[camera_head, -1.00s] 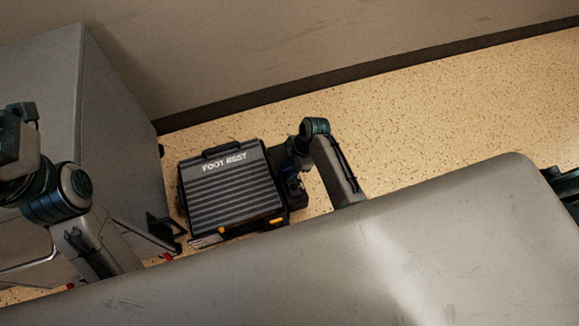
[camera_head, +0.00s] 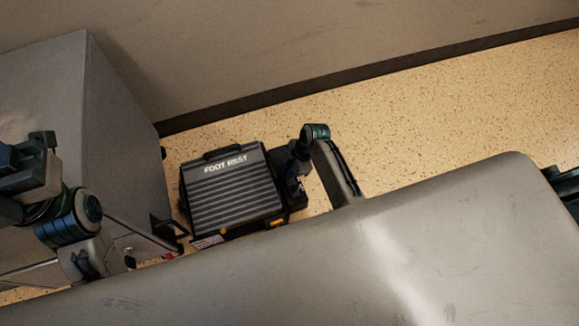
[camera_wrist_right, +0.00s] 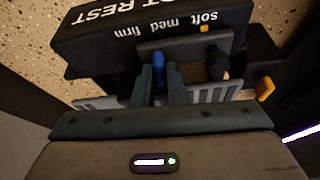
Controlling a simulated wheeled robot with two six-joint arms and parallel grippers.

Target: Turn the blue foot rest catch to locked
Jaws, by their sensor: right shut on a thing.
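The dark foot rest (camera_head: 235,190) with its ribbed top sits on the floor against the grey cabinet. My right gripper (camera_head: 293,187) is at its right side. In the right wrist view, the small blue catch (camera_wrist_right: 158,69) stands between the two fingers of my right gripper (camera_wrist_right: 161,86), which are shut on it. The catch's lower part is hidden by the fingers. The words soft, med and firm show on the side of the foot rest (camera_wrist_right: 150,25) in that view. My left arm's end (camera_head: 30,165) is at the far left, and its fingers cannot be made out.
A grey cabinet (camera_head: 90,120) stands to the left of the foot rest. A large grey surface (camera_head: 330,260) fills the near side and hides part of my right arm. Speckled floor (camera_head: 430,110) is free to the right. A yellow tab (camera_wrist_right: 265,88) sticks out beside the foot rest.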

